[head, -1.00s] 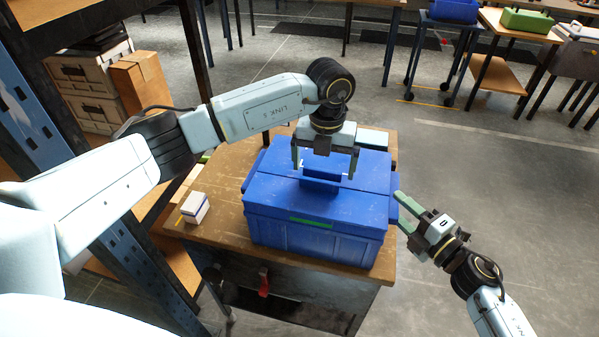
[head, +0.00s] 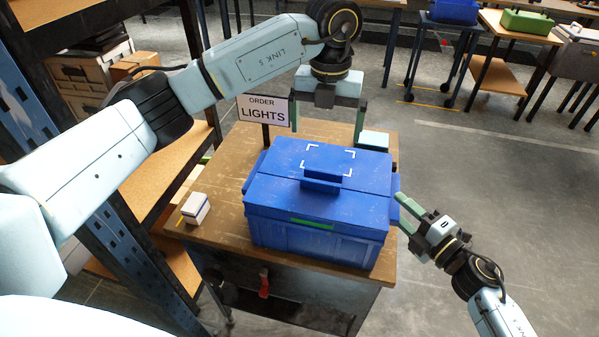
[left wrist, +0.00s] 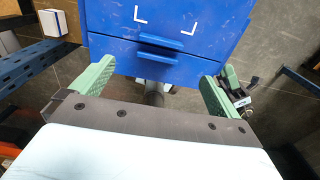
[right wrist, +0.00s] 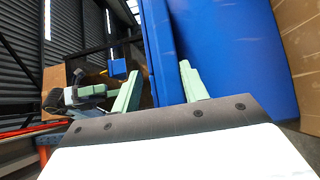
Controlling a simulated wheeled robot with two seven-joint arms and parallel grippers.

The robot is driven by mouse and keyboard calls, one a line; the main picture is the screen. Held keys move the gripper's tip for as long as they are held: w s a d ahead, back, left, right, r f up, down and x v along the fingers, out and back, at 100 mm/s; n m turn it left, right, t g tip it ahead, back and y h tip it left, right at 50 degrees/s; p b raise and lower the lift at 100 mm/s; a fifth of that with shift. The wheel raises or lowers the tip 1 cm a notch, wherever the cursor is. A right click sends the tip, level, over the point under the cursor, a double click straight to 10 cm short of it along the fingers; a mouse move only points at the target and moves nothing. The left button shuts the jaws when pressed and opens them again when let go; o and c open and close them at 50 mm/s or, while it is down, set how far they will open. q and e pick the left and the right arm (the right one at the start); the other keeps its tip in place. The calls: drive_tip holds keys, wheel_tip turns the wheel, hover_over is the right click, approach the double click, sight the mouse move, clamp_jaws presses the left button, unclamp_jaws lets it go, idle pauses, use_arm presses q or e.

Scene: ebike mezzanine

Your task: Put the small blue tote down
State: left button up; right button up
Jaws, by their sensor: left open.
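The small blue tote (head: 318,200) rests upright on the wooden top of a workbench (head: 225,225), its lid closed, with white corner marks and a raised lid handle. My left gripper (head: 328,135) is open and empty above the tote's far edge, apart from the lid handle. The tote also shows between and beyond its spread fingers in the left wrist view (left wrist: 165,30). My right gripper (head: 400,208) is at the tote's right side. In the right wrist view the tote's blue side edge (right wrist: 163,60) fills the narrow gap between its fingers.
A sign reading ORDER LIGHTS (head: 264,111) stands behind the tote. A small white box (head: 195,208) is at the bench's left. A shelf rack (head: 110,200) stands close on the left. The floor right of the bench is clear; tables with other totes stand behind.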

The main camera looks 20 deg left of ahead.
use_arm(q)
drive_tip(key=shift+r, duration=0.75)
use_arm(e)
drive_tip(key=v, duration=1.2)
drive_tip(key=shift+f, duration=0.1)
